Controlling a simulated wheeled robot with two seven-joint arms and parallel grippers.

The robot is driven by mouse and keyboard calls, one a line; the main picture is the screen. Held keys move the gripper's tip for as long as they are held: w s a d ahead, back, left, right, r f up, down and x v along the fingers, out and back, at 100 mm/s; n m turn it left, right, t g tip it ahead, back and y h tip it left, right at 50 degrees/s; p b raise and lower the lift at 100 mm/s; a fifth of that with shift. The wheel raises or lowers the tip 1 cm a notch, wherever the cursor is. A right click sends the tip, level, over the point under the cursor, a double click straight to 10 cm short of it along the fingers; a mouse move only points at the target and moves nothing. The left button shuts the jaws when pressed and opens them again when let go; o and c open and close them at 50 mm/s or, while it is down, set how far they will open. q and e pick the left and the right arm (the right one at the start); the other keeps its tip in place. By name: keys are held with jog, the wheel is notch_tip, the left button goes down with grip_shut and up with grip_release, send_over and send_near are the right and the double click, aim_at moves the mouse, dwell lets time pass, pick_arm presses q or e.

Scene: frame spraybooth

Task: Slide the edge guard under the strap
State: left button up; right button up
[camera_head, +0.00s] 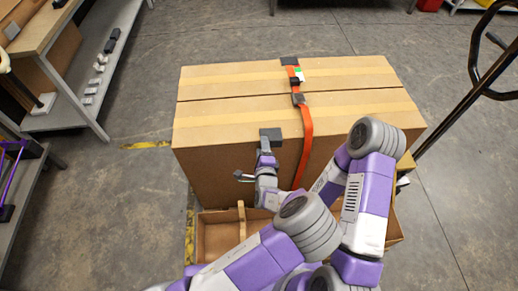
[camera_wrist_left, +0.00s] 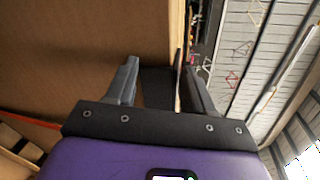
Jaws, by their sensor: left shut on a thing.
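A large cardboard box (camera_head: 225,160) stands upright with an orange strap (camera_head: 307,128) running over its top and down its near face. A dark edge guard (camera_head: 271,134) sits at the near top edge, left of the strap and apart from it. My left gripper (camera_head: 266,153) is shut on this guard from below. In the left wrist view the guard (camera_wrist_left: 157,87) shows between the fingers of the left gripper (camera_wrist_left: 162,85), beside the box face (camera_wrist_left: 70,50). The strap (camera_wrist_left: 30,120) shows at lower left there. My right gripper cannot be made out behind the arm links.
Another dark guard (camera_head: 289,61) is at the far top edge by the strap. A dark buckle (camera_head: 298,99) sits on the strap. An open carton (camera_head: 215,237) lies below the box front. A shelf (camera_head: 75,95) stands left, a black-handled cart (camera_head: 470,95) right.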

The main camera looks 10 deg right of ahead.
aim_at(271, 144)
pick_arm(q)
jog(key=shift+d+f+b, duration=0.1)
jog(key=shift+d+b, duration=0.2)
jog(key=shift+d, duration=1.35)
jog(key=o, duration=0.9)
